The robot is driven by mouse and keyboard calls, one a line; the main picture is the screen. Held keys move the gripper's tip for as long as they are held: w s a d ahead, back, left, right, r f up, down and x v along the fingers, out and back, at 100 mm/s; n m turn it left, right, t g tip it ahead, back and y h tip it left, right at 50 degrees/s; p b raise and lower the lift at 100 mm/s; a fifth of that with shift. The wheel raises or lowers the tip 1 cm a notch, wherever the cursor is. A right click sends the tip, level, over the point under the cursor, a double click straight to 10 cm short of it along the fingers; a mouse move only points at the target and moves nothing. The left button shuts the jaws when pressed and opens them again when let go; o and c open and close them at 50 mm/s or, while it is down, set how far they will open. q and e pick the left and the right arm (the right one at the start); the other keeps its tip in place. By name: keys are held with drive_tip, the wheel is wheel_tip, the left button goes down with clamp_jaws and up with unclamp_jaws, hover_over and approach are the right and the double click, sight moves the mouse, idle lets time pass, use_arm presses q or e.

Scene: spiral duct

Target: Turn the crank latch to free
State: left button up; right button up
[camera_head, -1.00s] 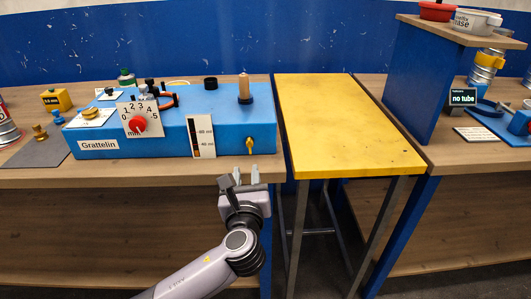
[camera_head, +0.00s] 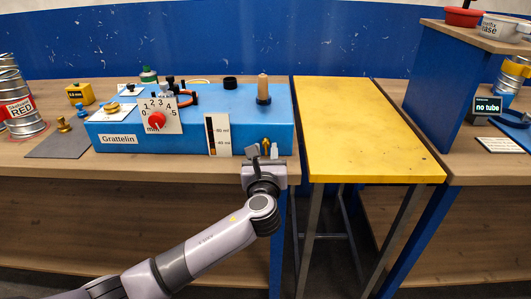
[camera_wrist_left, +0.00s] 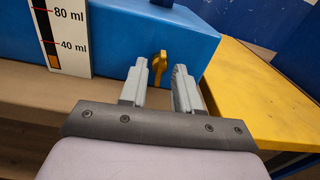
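The crank latch, a small yellow handle (camera_head: 266,143), sits on the front face of the blue Grattelin machine (camera_head: 195,138), near its right end. In the left wrist view the latch (camera_wrist_left: 159,66) stands roughly upright. My left gripper (camera_head: 263,151) is open and empty in front of it. In the left wrist view the latch appears in the gap between the two fingertips (camera_wrist_left: 161,68). I cannot tell whether the fingers reach around it or touch it. In the head view the fingers partly cover the latch. My right gripper is not in view.
A volume scale (camera_head: 218,135) is on the machine's front, left of the latch. A red dial (camera_head: 157,120) is further left. A yellow table (camera_head: 360,130) stands close to the right. The wooden bench's front edge (camera_head: 190,168) runs below the machine.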

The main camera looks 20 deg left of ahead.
use_arm(q)
clamp_jaws()
drive_tip(key=shift+n, duration=0.4)
drive_tip(key=n+b, duration=0.1)
drive_tip(key=n, duration=0.4)
drive_tip(key=shift+f+n+b, duration=0.1)
drive_tip(key=shift+n+b, duration=0.2)
drive_tip(key=shift+b, duration=0.1)
drive_tip(key=n+b, duration=0.2)
drive_tip(key=n, duration=0.3)
drive_tip(key=n+b, duration=0.1)
drive_tip(key=n, duration=0.2)
drive_tip(key=shift+n+b, duration=0.7)
drive_tip(key=shift+n, duration=0.4)
drive_tip(key=shift+a+n, duration=0.1)
drive_tip(key=shift+n, duration=0.2)
